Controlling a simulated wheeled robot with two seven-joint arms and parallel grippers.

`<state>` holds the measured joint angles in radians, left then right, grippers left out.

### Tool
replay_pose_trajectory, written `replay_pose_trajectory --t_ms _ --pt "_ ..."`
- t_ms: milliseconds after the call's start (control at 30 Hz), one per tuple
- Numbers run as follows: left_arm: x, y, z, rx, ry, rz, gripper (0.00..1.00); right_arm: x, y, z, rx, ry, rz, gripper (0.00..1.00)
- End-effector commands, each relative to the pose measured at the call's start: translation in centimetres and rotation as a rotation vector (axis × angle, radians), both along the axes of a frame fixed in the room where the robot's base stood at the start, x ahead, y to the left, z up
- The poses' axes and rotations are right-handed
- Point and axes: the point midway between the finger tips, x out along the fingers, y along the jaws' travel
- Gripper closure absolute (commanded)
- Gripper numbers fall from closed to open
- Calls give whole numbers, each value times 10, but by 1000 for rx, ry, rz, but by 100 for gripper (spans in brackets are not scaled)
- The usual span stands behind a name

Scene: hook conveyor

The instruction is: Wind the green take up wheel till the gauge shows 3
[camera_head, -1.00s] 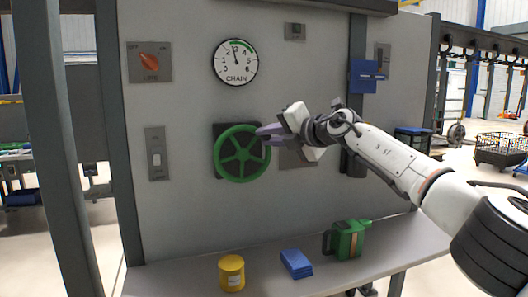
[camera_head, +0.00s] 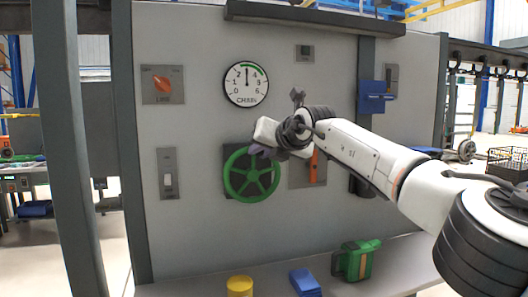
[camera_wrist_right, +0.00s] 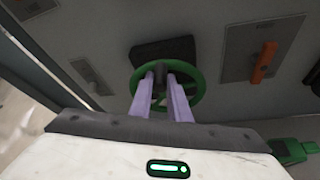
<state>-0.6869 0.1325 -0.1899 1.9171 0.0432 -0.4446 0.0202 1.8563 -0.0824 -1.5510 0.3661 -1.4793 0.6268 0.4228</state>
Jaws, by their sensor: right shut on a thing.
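The green take up wheel (camera_head: 252,189) stands on a dark plate on the grey wall panel. My right gripper (camera_head: 258,150) is shut on the wheel at its upper rim, coming in from the right. In the right wrist view my two pale purple fingers (camera_wrist_right: 164,85) reach across the near rim of the wheel (camera_wrist_right: 198,84); the exact grip point is partly hidden. The round CHAIN gauge (camera_head: 246,84) is above the wheel. Its black needle points about straight up, between the 2 and the 4, at the start of the green arc. My left gripper is not in view.
A yellow tin (camera_head: 239,287), blue block (camera_head: 305,282) and green can (camera_head: 356,260) stand on the shelf below.

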Motion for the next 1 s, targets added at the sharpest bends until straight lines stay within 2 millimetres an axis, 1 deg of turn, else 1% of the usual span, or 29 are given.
replay_pose_trajectory --t_ms 467,500,600,867,1000 --pt "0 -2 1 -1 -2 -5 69 -1 3 -1 -12 -2 3 100" --pt "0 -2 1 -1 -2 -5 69 -1 3 -1 -12 -2 3 79" --pt "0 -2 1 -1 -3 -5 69 -1 2 -1 -12 -3 2 65" --pt "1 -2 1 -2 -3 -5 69 0 1 -1 -11 -3 1 65" --pt "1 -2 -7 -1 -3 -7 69 -3 0 -2 -12 -3 1 65"
